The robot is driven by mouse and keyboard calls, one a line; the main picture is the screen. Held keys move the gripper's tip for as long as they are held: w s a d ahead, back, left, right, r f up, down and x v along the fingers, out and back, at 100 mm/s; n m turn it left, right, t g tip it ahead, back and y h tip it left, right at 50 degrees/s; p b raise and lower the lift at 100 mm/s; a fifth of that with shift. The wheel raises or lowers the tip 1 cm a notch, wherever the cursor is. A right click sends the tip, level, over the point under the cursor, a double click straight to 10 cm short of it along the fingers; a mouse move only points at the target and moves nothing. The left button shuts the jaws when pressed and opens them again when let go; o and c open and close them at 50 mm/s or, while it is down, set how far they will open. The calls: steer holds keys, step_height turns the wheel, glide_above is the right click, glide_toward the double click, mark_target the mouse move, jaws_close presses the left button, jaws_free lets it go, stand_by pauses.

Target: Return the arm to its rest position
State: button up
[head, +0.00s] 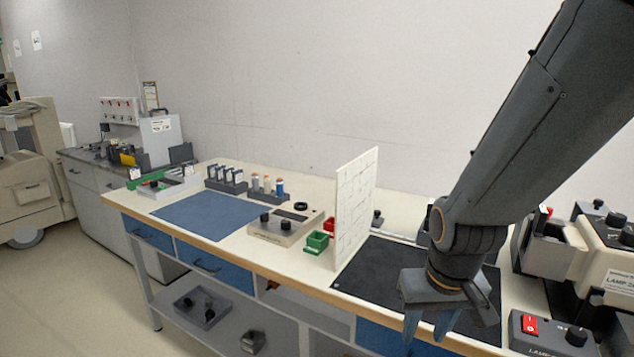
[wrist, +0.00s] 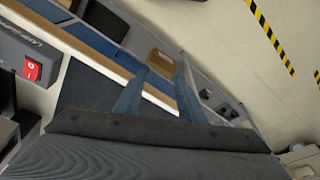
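My gripper (head: 425,332) hangs at the lower right of the head view, with its fingers pointing down near the front edge of the bench (head: 262,262), by the black mat (head: 372,272). Its two blue fingers stand apart with nothing between them. In the wrist view my gripper (wrist: 161,75) also shows open and empty, with the bench front and floor beyond the fingertips. My dark grey arm reaches down from the upper right and hides part of the mat.
A white upright panel (head: 356,205) divides the bench. Right of my gripper stand a lamp control box (head: 548,335) with a red switch and a larger machine (head: 612,255). Left are a blue mat (head: 207,215), a green bin (head: 317,242) and vial racks (head: 226,180).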

step_height(320, 180, down, 10)
steer(key=s+g+b, duration=0.2)
steer(key=b, duration=0.6)
steer(key=shift+s+b, duration=0.15)
steer(key=shift+b, duration=0.15)
steer(key=shift+a, duration=0.1)
steer(key=shift+c, duration=0.6)
